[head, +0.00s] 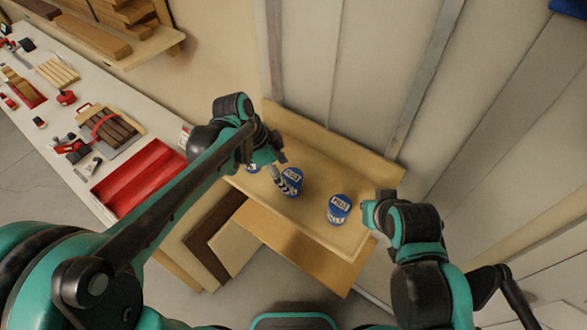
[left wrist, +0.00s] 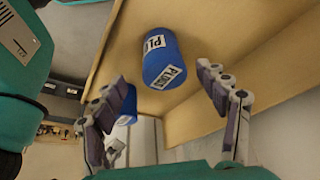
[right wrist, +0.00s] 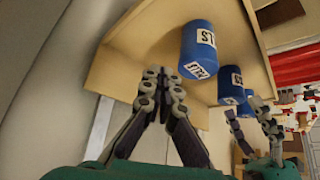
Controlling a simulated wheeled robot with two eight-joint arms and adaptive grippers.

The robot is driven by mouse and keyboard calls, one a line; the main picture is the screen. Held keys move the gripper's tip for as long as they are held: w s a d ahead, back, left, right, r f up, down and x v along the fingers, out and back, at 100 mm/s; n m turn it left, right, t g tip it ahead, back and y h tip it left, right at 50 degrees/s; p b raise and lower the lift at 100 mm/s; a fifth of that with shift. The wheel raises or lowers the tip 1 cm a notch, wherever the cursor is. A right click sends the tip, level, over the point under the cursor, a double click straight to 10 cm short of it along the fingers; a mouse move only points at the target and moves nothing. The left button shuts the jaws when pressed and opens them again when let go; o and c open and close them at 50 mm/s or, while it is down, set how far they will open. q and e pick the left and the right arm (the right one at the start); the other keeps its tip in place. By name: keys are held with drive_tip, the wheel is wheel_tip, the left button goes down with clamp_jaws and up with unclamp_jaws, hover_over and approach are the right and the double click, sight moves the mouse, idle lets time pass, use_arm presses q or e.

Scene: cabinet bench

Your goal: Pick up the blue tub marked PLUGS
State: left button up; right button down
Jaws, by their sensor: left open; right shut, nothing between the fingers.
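The blue tub marked PLUGS (head: 291,181) stands on the wooden bench as the middle one of three blue tubs. In the left wrist view the PLUGS tub (left wrist: 164,60) shows ahead, between and beyond the open fingers, not held. My left gripper (head: 280,173) is open and close to this tub, partly in front of it. My right gripper (right wrist: 163,85) is shut and empty, to the right of the bench tubs in the head view.
A third (head: 252,168) is mostly hidden by my left arm. A raised back panel (head: 345,145) borders the bench. A red tray (head: 138,180) lies left.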

use_arm(q)
drive_tip(key=x, duration=0.7)
drive_tip(key=shift+w+a+f, duration=0.15)
drive_tip(key=shift+w+f, duration=0.1)
drive_tip(key=shift+f, duration=0.1)
drive_tip(key=shift+c, duration=0.3)
drive_tip(key=shift+s, duration=0.1)
drive_tip(key=c, duration=1.3)
